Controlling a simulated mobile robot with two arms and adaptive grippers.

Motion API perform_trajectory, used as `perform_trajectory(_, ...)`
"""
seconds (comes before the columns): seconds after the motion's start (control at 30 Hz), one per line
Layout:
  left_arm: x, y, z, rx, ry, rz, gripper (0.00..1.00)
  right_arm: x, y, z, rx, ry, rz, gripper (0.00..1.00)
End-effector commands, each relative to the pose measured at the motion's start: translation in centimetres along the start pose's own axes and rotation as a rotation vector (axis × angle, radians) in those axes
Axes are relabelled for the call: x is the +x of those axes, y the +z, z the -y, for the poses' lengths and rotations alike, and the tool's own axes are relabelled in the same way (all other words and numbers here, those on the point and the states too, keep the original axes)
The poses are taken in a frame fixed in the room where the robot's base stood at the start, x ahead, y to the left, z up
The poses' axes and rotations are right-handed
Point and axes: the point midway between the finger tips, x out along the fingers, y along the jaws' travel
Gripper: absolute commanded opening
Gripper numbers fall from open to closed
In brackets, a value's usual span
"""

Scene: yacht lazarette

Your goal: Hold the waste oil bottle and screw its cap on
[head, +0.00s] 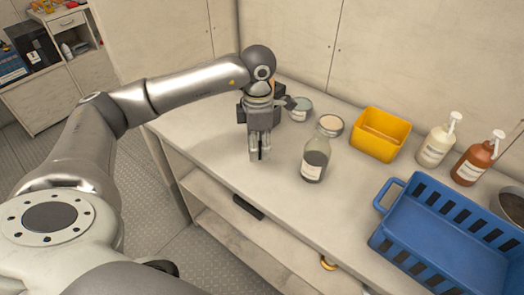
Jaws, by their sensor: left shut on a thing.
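A clear bottle with dark liquid in its lower part and a white label (314,165) stands upright on the bench, right of my left gripper. Its top shows a pale tan disc; I cannot tell whether this is a cap or the open mouth. My left gripper (260,155) points down, low over the bench near its front edge, apart from the bottle. Its fingers are shut on a small dark thing, mostly hidden between them; I cannot tell whether it is the cap. My right gripper is not in view.
A jar with a grey-green lid (301,105) stands behind the gripper. A yellow bin (380,133), a white pump bottle (436,145), a brown pump bottle (474,163) and a blue basket (396,222) stand to the right.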

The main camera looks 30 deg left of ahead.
Motion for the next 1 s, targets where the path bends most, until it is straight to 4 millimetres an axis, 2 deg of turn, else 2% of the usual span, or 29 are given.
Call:
perform_trajectory(0.03,-0.9,-0.4,1.0,0.005,0.006,0.002,0.35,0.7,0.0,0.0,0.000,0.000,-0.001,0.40)
perform_trajectory(0.2,-2.3,-1.5,4.5,0.003,0.003,0.001,0.35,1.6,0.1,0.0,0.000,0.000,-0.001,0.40)
perform_trajectory(0.43,-4.0,-2.6,7.8,0.002,0.001,0.001,0.35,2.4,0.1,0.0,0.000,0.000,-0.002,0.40)
perform_trajectory(0.63,-4.6,-3.1,9.0,-0.001,0.000,-0.001,0.35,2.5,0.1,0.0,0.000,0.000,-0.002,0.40)
perform_trajectory(1.0,-4.7,-3.1,9.1,0.005,0.000,0.000,0.35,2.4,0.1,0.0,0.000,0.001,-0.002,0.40)
